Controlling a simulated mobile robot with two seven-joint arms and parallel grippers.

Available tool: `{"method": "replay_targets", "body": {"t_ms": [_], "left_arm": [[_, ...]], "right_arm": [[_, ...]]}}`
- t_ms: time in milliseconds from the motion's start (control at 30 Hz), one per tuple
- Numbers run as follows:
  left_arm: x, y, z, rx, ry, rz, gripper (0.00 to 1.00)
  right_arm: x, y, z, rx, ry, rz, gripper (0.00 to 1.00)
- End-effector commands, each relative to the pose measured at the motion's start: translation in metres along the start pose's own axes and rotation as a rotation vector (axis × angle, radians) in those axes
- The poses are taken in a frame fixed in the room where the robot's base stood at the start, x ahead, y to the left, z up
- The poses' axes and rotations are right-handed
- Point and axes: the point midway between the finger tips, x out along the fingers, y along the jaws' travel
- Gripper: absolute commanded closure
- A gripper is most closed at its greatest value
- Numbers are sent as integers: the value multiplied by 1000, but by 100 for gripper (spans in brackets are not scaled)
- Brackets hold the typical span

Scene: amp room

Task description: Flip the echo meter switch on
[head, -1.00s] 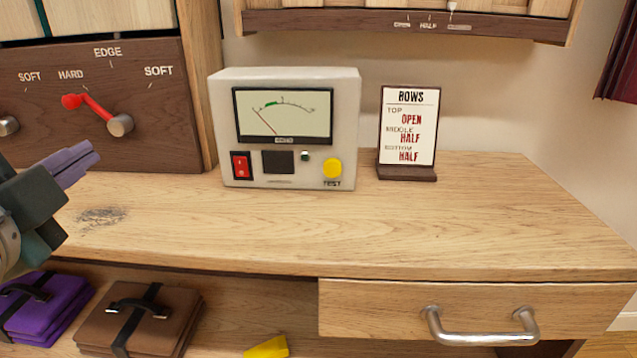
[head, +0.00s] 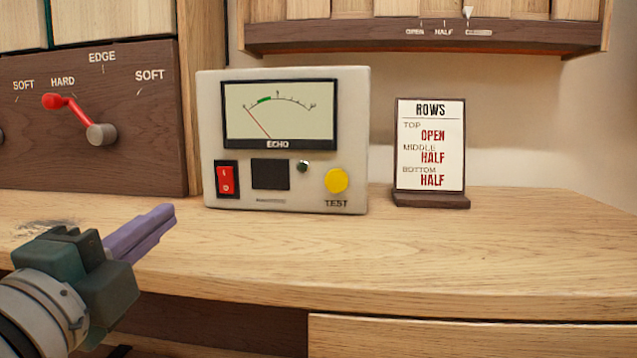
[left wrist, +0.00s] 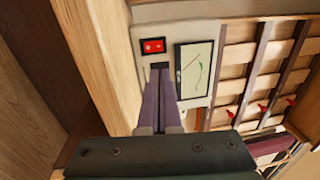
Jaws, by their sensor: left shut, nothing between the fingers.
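The echo meter (head: 355,130) is a pale box standing on the wooden counter. It has a dial with its needle at the left, a dark square panel, a small round lamp and a yellow TEST button (head: 336,180). Its red rocker switch (head: 227,180) is at the lower left of the front; it also shows in the left wrist view (left wrist: 153,46). My left gripper (head: 168,212) is shut and empty, with purple fingers pointing toward the meter, in front of and left of the switch. A gap in the head view separates the fingertips from the switch. My right gripper is not in view.
A brown panel with a red-tipped lever (head: 75,112) is at the left. A ROWS sign (head: 430,150) stands right of the meter. A wooden cabinet (head: 420,35) hangs above. The counter (head: 400,260) in front of the meter is clear.

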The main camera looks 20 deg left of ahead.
Motion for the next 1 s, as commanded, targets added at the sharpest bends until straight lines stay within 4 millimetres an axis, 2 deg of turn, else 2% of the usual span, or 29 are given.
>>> {"method": "replay_targets", "body": {"t_ms": [267, 367, 800, 1000], "left_arm": [[9, -2, -1, -1, 2, -2, 100], [23, -2, -1, 0, 2, -3, 100], [111, 0, 0, 0, 0, -2, 100], [134, 0, 0, -2, 0, -1, 100]], "right_arm": [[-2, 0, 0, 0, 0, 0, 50], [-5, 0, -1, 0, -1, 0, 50], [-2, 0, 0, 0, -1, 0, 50], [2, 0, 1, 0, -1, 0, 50]]}}
